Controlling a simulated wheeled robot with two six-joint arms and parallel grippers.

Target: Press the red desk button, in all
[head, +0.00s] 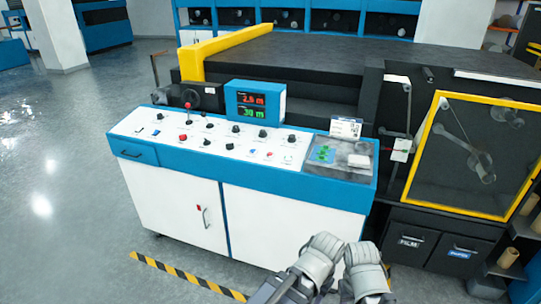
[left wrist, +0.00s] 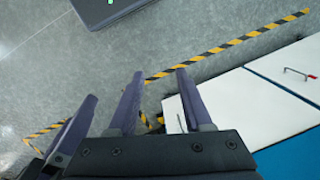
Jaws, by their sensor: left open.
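The control desk (head: 216,184) has a white sloped panel with several small knobs and buttons. A red button (head: 183,138) sits on the panel's left part. A smaller red control (head: 268,154) sits near the panel's front edge, right of the middle. A lever with a red knob (head: 189,105) stands at the back left. The grey ends of my two arms show at the bottom of the head view, in front of the desk and apart from the panel; their fingertips cannot be made out. In the left wrist view my left gripper (left wrist: 160,73) is open and empty above the floor.
A blue display (head: 254,102) stands behind the panel. Yellow-black floor tape (head: 185,275) runs before the desk. A yellow-framed machine door (head: 470,150) is at right. The floor at left is clear.

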